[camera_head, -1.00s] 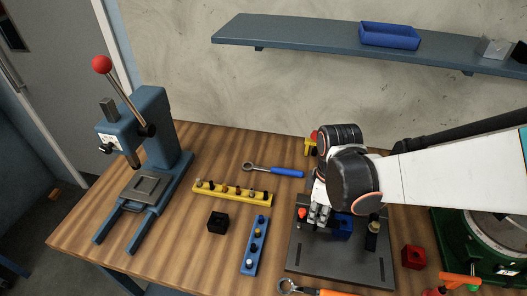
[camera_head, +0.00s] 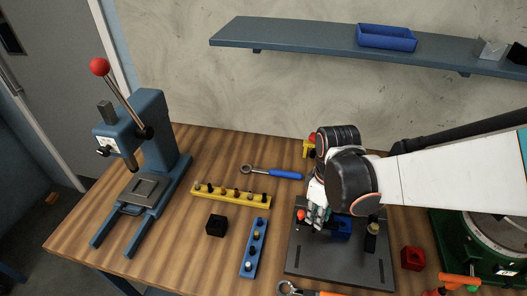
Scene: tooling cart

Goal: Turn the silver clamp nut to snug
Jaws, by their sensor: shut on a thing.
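My gripper (camera_head: 316,218) points down over the dark fixture plate (camera_head: 340,264), near its upper left. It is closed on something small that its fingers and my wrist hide. The silver clamp nut itself cannot be made out. A red-orange knob (camera_head: 301,214) shows just left of the fingers. A blue block (camera_head: 342,228) sits on the plate right beside the fingers. A black post with a brass top (camera_head: 372,236) stands farther right on the plate.
A blue-handled wrench (camera_head: 272,172), yellow rack (camera_head: 231,194), blue rack (camera_head: 255,248) and black cube (camera_head: 216,225) lie left of the plate. An orange-handled wrench (camera_head: 290,288) lies at its front. A red block (camera_head: 412,258) and green machine (camera_head: 450,235) are right. An arbor press (camera_head: 150,150) stands far left.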

